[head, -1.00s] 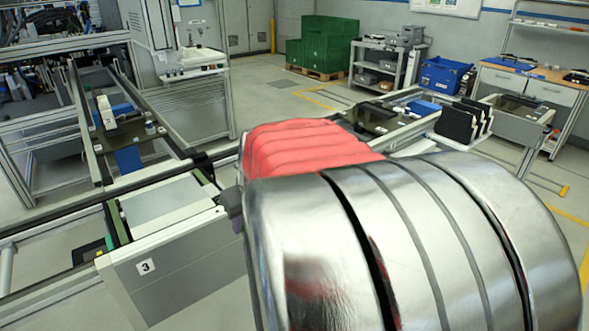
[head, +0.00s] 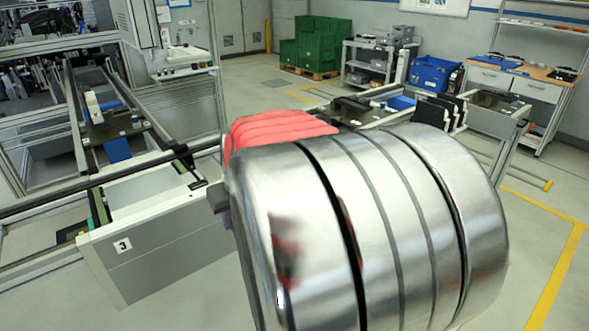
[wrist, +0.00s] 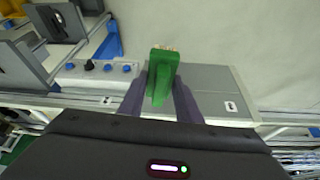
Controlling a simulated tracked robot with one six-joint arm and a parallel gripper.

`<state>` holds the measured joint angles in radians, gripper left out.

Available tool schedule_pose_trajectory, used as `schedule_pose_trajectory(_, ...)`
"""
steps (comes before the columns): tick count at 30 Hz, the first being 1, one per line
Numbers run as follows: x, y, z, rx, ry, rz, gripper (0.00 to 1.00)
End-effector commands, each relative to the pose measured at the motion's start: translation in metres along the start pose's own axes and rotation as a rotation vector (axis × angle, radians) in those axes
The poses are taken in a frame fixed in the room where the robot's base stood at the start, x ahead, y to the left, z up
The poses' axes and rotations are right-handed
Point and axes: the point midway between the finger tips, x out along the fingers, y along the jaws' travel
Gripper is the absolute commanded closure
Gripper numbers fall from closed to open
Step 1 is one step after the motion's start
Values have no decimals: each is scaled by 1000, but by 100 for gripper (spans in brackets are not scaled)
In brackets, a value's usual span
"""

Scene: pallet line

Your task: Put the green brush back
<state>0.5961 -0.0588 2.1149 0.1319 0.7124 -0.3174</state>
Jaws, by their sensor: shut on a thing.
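The green brush (wrist: 161,77) is between the two purple fingers of my gripper (wrist: 160,98) in the wrist view. The fingers are shut on it, and its pale end points away from my wrist. Below or behind it is a grey panel (wrist: 208,88) with a small white label; I cannot tell the gap. In the head view my metal arm hides the brush and most of my gripper. Only a small purple part shows at the arm's left edge, close to the grey conveyor end marked 3 (head: 155,250).
Blue knobs (wrist: 108,68) sit on a light strip left of the brush. In the head view, a dark rail crosses on the left. Black upright plates (head: 437,109) stand behind my arm. Green crates (head: 318,45) are far back. Floor at right is clear.

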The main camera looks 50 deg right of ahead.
Motion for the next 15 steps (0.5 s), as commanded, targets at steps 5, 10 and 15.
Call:
schedule_pose_trajectory(5, 13, -17, -11, 1, -2, 1, 98)
schedule_pose_trajectory(10, 26, -36, -19, -6, -2, -1, 98)
schedule_pose_trajectory(15, 44, -66, -28, -29, -1, -10, 98)
